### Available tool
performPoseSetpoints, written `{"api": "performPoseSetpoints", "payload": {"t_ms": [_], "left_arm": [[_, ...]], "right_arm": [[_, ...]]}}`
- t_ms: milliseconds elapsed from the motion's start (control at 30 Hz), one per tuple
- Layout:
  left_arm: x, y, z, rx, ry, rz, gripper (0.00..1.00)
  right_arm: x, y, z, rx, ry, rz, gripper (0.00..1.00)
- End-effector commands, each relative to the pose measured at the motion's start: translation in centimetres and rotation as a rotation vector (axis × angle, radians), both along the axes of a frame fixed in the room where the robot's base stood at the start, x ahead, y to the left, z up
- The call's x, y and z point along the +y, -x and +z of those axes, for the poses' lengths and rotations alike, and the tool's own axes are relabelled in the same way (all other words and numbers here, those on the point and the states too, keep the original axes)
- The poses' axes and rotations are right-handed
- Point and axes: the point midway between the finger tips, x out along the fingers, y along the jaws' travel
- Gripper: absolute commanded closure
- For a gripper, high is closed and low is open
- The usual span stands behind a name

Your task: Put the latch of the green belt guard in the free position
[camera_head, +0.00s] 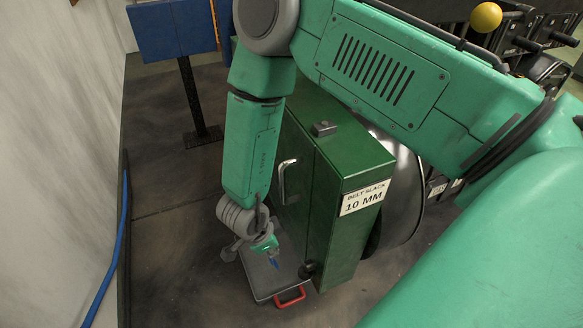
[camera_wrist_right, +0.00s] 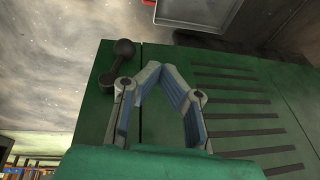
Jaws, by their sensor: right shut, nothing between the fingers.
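The green belt guard (camera_head: 345,225) is a tall cabinet with a label reading BELT SLACK 10 MM, and its slotted face (camera_wrist_right: 235,105) fills much of the right wrist view. A dark latch with a ball-ended lever (camera_wrist_right: 116,66) sits on the guard near a panel seam, its ball toward the picture's upper right. A dark knob low on the guard's edge (camera_head: 308,269) looks like the same latch. My right gripper (camera_head: 273,262) is shut and empty in front of the guard. In the wrist view its fingertips (camera_wrist_right: 163,76) meet beside the latch, apart from it. My left gripper is not in view.
A silver door handle (camera_head: 283,180) sticks out from the guard. A blue panel on a post (camera_head: 172,30) stands behind. A wall and blue hose (camera_head: 112,250) are left.

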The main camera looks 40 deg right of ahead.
Motion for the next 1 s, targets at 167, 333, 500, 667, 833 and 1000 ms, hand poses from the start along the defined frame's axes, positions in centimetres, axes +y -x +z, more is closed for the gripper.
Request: {"api": "performPoseSetpoints", "payload": {"t_ms": [167,333,500,667,833,1000], "left_arm": [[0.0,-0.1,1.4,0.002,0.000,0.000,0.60],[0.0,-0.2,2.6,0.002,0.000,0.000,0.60],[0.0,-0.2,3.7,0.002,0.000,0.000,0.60],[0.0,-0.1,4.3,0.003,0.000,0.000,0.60],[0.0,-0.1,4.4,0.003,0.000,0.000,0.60],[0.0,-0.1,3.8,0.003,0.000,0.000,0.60]], "right_arm": [[5.3,-6.5,1.3,-0.153,-0.270,0.043,1.00],[9.2,-7.8,3.6,-0.040,-0.468,0.108,1.00],[7.2,-6.2,6.5,0.214,-0.379,0.121,1.00],[2.8,-5.7,9.4,0.355,-0.153,0.083,1.00],[0.3,-5.8,11.1,0.395,-0.017,0.049,1.00],[-0.4,-5.3,9.7,0.401,-0.004,0.043,1.00]]}}
